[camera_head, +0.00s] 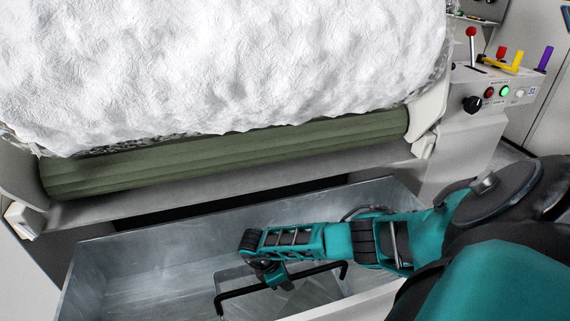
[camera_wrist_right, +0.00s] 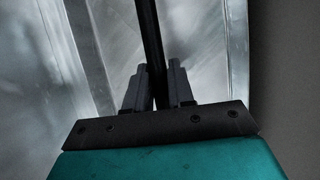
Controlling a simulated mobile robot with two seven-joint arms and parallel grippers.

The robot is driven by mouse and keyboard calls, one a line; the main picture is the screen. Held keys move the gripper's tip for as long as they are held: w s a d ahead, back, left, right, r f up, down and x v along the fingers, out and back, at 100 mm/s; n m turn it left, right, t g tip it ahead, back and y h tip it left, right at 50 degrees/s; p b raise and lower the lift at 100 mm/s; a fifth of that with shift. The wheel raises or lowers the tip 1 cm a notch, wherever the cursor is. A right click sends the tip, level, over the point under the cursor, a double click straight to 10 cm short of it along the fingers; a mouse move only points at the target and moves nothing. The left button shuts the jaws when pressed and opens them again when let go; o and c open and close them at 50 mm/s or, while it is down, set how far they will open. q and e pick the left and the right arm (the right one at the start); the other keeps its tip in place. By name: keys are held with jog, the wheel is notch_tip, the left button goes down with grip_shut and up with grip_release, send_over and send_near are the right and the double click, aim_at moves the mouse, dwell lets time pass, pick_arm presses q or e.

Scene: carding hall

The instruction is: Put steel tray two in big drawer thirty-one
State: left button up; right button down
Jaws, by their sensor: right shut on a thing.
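A steel tray (camera_head: 318,288) with a black bar handle (camera_head: 236,293) sits inside the outline of a big open metal drawer (camera_head: 95,275). I cannot tell whether the tray touches the drawer floor. My right gripper (camera_head: 282,279) reaches in from the right, over the drawer, and is shut on the handle near its middle. In the right wrist view the fingers (camera_wrist_right: 158,90) close around the black bar (camera_wrist_right: 149,35), with grey metal walls behind. My arm and the picture's lower edge hide part of the tray. The drawer's number does not show. My left gripper is not in view.
A green fluted roller (camera_head: 230,158) under a large white fibre mass (camera_head: 220,60) lies just behind the drawer. A control panel (camera_head: 505,95) with levers and buttons stands at the upper right. The drawer's left part looks empty.

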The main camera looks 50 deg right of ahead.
jog(key=shift+f, duration=0.1)
jog(key=c, duration=1)
grip_release()
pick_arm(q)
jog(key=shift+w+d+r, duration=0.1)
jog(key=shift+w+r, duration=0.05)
pick_arm(e)
jog(key=shift+o, duration=0.2)
jog(key=p+v, duration=0.4)
jog(key=v, duration=0.7)
jog(key=shift+p, duration=0.4)
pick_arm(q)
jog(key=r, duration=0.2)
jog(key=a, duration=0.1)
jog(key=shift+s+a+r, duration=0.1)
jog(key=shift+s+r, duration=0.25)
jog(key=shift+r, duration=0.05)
pick_arm(e)
jog(key=shift+a+r, duration=0.2)
jog(key=shift+r, duration=0.3)
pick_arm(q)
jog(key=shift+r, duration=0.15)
